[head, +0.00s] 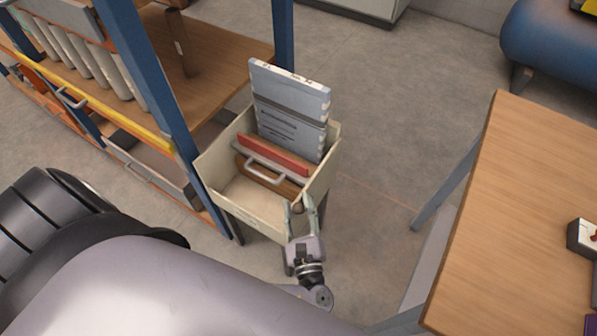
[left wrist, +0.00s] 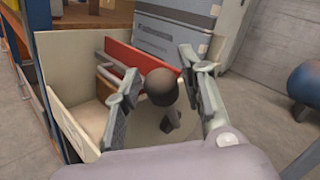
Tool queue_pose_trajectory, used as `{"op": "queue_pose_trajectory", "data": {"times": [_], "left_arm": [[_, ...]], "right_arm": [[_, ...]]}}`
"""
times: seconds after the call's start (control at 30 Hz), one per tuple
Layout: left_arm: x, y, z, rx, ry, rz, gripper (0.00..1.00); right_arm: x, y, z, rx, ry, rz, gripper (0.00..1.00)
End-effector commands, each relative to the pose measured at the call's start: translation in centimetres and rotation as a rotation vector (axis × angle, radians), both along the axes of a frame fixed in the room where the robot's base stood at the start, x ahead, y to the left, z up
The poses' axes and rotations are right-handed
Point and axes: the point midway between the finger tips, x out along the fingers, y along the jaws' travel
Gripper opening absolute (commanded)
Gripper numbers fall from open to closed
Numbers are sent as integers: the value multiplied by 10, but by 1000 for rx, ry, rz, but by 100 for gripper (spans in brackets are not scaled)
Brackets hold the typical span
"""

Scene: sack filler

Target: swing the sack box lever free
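The sack box (head: 240,208) is a cream open-topped box on legs, beside the blue-framed shelf; it also shows in the left wrist view (left wrist: 80,55). The lever's dark round knob (left wrist: 160,87) is at the box's near right corner, and a short stem shows below it. In the head view the knob (head: 298,208) looks small and brown. My left gripper (head: 303,208) is open, its fingers on either side of the knob; in the left wrist view (left wrist: 163,85) I cannot tell whether they touch it. My right gripper is not in view.
Inside the box are grey-blue sacks (head: 290,108), a red panel (head: 272,155) and a metal handle (head: 265,172). A shelf with blue posts (head: 160,85) stands close at left. A wooden table (head: 520,220) is at right, with bare floor (head: 375,190) between.

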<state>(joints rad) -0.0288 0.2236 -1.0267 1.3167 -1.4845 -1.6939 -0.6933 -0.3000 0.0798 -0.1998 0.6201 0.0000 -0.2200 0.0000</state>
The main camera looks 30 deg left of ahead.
Motion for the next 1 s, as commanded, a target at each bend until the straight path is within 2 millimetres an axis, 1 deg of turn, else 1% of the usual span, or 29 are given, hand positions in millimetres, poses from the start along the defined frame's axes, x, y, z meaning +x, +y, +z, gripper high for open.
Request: {"op": "queue_pose_trajectory", "data": {"times": [0.1, 0.33, 0.47, 0.57, 0.9, 1.0], "left_arm": [[0, 0, 0, -1, -1, 0, 45], [0, 0, 0, 0, -1, -1, 45], [-5, -5, -1, -2, 1, -1, 45], [-16, -14, -2, -3, 2, -2, 45], [-72, -58, -7, -2, 2, 0, 45], [-83, -67, -8, -1, 3, 0, 45]], "right_arm": [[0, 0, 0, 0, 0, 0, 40], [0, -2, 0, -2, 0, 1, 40], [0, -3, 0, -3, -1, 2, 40], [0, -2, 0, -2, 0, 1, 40], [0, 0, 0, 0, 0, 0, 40], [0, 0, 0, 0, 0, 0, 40]]}}
